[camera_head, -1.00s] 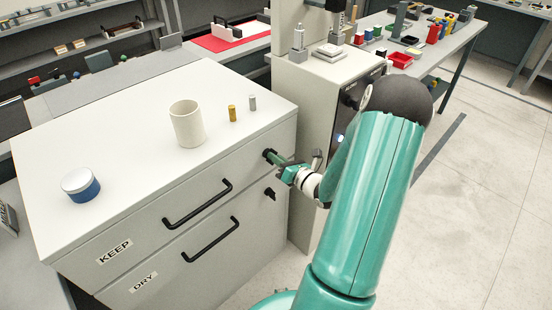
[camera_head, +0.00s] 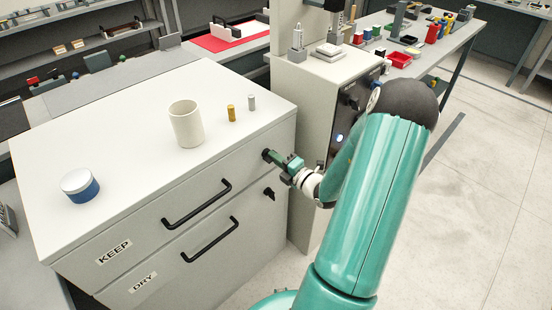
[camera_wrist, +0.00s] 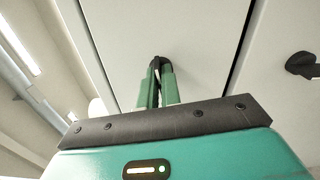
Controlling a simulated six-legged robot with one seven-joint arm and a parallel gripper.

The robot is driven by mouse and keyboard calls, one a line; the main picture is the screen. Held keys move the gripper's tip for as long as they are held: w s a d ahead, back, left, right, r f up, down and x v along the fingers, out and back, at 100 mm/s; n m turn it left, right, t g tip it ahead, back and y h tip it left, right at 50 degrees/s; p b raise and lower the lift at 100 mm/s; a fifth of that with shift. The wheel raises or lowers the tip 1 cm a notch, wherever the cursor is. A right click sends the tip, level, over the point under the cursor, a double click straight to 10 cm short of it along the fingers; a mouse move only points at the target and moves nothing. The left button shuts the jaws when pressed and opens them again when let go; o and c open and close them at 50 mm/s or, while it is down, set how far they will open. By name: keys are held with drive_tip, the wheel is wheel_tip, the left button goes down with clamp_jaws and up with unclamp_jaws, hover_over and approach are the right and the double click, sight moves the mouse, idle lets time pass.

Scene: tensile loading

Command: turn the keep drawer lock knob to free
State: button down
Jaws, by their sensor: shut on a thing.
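The keep drawer (camera_head: 148,228) is the upper drawer of the white cabinet, with a black bar handle and a KEEP label. Its black lock knob (camera_head: 267,154) is at the right end of the drawer front. My gripper (camera_head: 276,158) reaches it from the right, its green fingers shut on the knob. In the wrist view the knob (camera_wrist: 157,62) shows between the tips of my gripper (camera_wrist: 158,75); most of it is hidden by the fingers. I cannot read the knob's setting.
The DRY drawer (camera_head: 190,268) below has its own black knob (camera_head: 269,193), which also shows at the right of the wrist view (camera_wrist: 300,64). On the cabinet top stand a white cup (camera_head: 186,124), a blue-sided jar (camera_head: 80,186) and two small cylinders (camera_head: 231,113). A grey machine stands close right.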

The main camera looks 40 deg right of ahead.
drive_tip(key=shift+m, duration=0.9)
drive_tip(key=c, duration=1.6)
unclamp_jaws()
drive_tip(key=s, duration=1.3)
drive_tip(key=shift+s+d, duration=0.15)
drive_tip(key=shift+s, duration=0.25)
